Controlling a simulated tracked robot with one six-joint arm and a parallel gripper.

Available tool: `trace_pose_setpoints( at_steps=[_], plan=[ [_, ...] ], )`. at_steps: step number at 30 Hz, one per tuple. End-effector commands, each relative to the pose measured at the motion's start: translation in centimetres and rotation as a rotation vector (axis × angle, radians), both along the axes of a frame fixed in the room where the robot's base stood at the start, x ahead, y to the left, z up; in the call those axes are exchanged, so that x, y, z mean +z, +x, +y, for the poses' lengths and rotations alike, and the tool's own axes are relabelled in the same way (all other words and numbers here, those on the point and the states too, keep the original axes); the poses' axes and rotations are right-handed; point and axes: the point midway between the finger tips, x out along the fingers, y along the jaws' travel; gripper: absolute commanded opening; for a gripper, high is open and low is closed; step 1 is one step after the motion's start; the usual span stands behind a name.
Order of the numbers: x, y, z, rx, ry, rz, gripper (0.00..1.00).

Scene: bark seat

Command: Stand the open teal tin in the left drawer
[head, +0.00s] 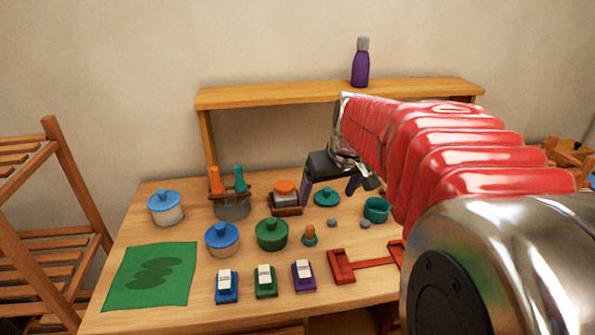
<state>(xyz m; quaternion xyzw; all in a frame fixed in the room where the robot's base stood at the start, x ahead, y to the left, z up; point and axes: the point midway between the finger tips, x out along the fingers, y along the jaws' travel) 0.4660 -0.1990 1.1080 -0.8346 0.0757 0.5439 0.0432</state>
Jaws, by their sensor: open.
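The open teal tin (376,211) stands upright at the right of the table top, with its mouth uncovered. A teal lid with a knob (327,197) lies to its left. My gripper (330,190) is open and empty, its fingers pointing down around the area of the teal lid in the picture; their height above it is hard to judge. The tin is to the right of the gripper. The left drawer cannot be made out; the table's front is mostly cut off by the bottom edge of the view.
Several switch-like blocks (265,280) and a red bracket (370,262) line the front. A purple bottle (361,64) stands on the raised shelf (290,94).

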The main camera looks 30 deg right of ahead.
Motion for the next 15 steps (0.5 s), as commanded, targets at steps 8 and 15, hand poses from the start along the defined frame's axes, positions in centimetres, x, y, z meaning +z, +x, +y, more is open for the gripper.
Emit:
trace_pose_setpoints(
  at_steps=[8,15],
  plan=[
    [-2.7,2.5,-10.4,-0.063,0.009,0.017,0.84],
    [-5.8,2.7,-19.5,-0.111,0.015,0.022,0.84]
  ],
)
